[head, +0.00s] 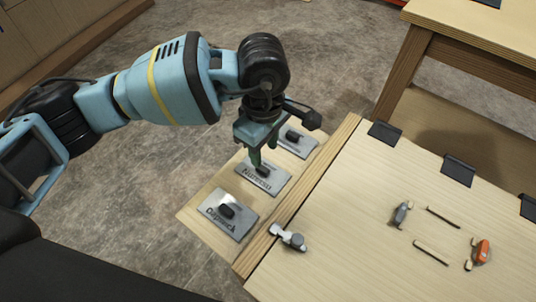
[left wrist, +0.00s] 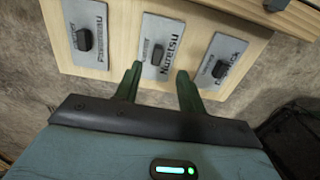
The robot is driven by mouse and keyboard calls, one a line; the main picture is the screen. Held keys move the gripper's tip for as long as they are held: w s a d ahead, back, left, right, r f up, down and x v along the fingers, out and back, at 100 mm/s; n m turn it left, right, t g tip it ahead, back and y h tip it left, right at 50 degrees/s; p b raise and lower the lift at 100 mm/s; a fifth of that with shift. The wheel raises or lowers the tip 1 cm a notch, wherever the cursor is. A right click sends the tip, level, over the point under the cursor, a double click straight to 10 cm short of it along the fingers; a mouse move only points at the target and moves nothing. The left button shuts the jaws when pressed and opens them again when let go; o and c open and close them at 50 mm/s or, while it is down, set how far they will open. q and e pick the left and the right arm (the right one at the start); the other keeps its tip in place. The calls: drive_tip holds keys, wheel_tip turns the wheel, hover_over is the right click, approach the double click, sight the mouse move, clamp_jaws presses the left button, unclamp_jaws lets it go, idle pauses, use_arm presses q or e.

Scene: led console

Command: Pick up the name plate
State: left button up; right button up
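Three grey name plates with dark knobs lie in a row on a light wooden board (head: 192,212). The middle plate (head: 277,182) reads something like "Nuretsu" and also shows in the left wrist view (left wrist: 168,30). The near plate (head: 226,228) and the far plate (head: 302,149) lie on either side of it. My left gripper (head: 258,161) points down over the middle plate. In the left wrist view its fingers (left wrist: 159,73) are apart and empty, at the lower end of the middle plate, with the knob ahead of them. The exact height is unclear. My right gripper is not in view.
A wooden table top (head: 345,225) to the right carries a grey metal clamp (head: 288,237), a small grey part (head: 401,214), an orange-and-grey part (head: 481,251) and two dark slots. Black tabs line its far edge. Another wooden table (head: 480,25) stands behind.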

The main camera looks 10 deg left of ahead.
sight(263, 168)
use_arm(q)
drive_tip(key=shift+s+r, duration=0.1)
drive_tip(key=shift+s, duration=0.15)
wheel_tip(263, 168, down, 2)
drive_tip(key=shift+f, duration=0.15)
drive_tip(key=shift+w+a+f+b, duration=0.1)
drive_tip(key=shift+w+f+b, duration=0.1)
drive_tip(key=shift+f, duration=0.7)
drive_tip(key=shift+w+a+f+b, duration=0.15)
drive_tip(key=shift+f+b, duration=0.1)
drive_tip(key=shift+f, duration=0.7)
drive_tip(key=shift+w+a+f+b, duration=0.1)
drive_tip(key=shift+w+f+b, duration=0.1)
drive_tip(key=shift+f, duration=0.7)
drive_tip(key=shift+c, duration=0.3)
clamp_jaws()
